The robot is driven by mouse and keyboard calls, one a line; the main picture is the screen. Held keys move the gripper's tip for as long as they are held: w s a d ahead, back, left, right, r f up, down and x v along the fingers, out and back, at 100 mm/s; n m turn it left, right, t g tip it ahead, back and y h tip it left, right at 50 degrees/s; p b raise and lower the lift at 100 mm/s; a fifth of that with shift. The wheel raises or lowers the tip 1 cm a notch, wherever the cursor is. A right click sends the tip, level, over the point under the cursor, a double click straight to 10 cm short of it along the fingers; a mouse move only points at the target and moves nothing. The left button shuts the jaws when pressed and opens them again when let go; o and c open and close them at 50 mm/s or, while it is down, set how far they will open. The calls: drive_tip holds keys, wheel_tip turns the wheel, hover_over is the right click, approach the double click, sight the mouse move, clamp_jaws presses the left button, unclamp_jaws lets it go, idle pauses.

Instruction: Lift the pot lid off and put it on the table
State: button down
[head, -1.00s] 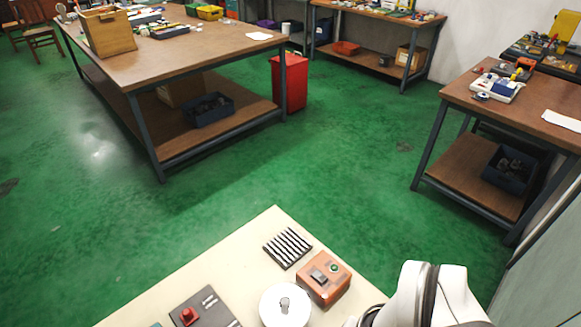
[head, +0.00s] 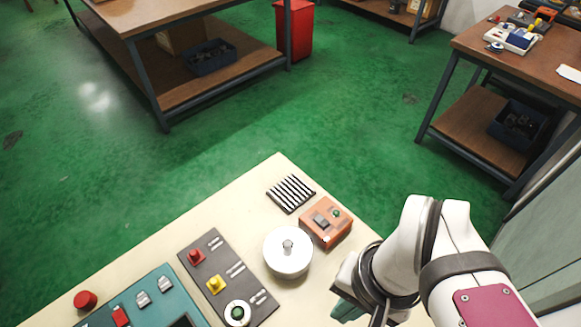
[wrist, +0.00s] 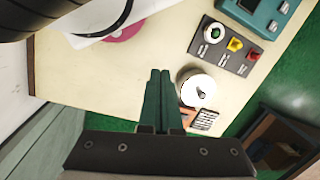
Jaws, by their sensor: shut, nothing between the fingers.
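The white round pot lid (head: 275,250) with a grey knob (head: 287,246) sits on the pot, on the cream table, right of the dark button panel. In the wrist view the lid (wrist: 190,88) lies just right of the fingertips. My gripper (wrist: 160,74) has two green fingers pressed together with nothing between them. In the head view its green fingers show in part near the bottom edge, right of and nearer than the pot, apart from it. The pot's side is mostly hidden under the lid.
An orange switch box (head: 326,229) stands close to the pot's right, and a black striped block (head: 291,193) behind it. A dark panel with red, yellow and green buttons (head: 220,262) and a teal control box (head: 158,290) stand left. Bare table (head: 255,190) lies behind the dark panel.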

idle(0.3)
drive_tip(key=c, duration=0.6)
unclamp_jaws()
drive_tip(key=n+h, duration=0.2)
drive_tip(key=n, duration=0.4)
hover_over(287, 242)
wheel_tip(287, 242, down, 15)
drive_tip(key=shift+f, duration=0.1)
